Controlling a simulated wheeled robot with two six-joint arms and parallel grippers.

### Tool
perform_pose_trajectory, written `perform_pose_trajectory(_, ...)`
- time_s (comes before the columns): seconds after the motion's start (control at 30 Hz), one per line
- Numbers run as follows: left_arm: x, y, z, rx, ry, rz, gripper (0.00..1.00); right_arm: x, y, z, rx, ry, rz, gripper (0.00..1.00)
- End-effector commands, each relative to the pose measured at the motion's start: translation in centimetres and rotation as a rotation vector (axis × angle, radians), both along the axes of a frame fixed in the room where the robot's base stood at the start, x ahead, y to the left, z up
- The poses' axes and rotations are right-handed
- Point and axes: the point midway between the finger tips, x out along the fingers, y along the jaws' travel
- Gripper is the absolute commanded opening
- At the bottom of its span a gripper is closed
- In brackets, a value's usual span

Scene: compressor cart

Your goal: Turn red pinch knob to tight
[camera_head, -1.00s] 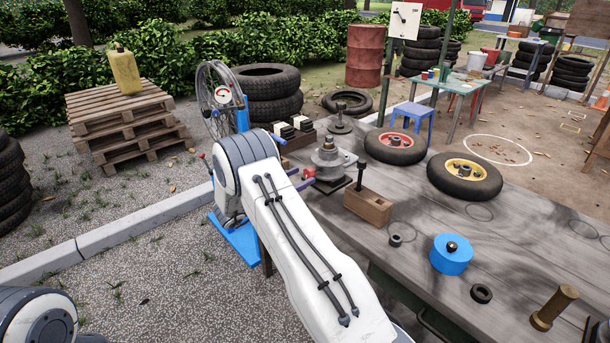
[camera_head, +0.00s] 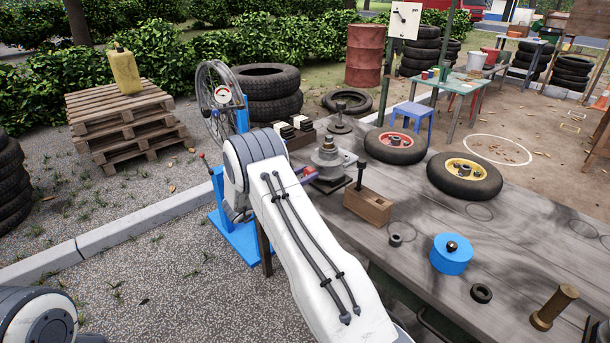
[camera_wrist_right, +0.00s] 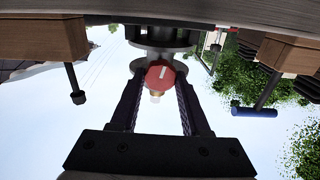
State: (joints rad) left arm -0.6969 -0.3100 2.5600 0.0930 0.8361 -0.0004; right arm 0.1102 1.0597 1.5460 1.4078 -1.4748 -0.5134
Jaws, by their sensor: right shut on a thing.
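The red pinch knob (camera_wrist_right: 160,75) shows in the wrist view with a white line on its face, nearly upright and leaning slightly right at the top. A small brass-coloured tip sits just below it. My right gripper (camera_wrist_right: 159,82) has its two dark fingers on either side of the knob, shut on it. In the head view a bit of red, likely the knob (camera_head: 308,170), shows beside the stepped grey metal piece (camera_head: 327,158) at the bench edge. My right arm hides most of the gripper there. My left gripper is out of view.
The wooden bench (camera_head: 520,235) carries a wooden block (camera_head: 368,207), a blue round container (camera_head: 451,256) and two small wheels, one with a red hub (camera_head: 394,147). A blue stand (camera_head: 238,240) with a spoked wheel (camera_head: 222,100) is left of my right arm.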

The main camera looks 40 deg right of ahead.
Motion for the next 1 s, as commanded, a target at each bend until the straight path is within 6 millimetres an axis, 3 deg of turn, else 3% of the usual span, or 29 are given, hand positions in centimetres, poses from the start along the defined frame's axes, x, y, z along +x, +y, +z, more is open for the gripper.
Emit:
perform_pose_trajectory(0.37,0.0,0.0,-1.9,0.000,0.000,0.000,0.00,-0.1,0.1,-0.3,0.016,-0.203,0.000,0.00)
perform_pose_trajectory(1.0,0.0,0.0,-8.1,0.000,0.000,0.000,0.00,-0.3,0.1,-0.6,0.063,-0.808,0.000,0.00)
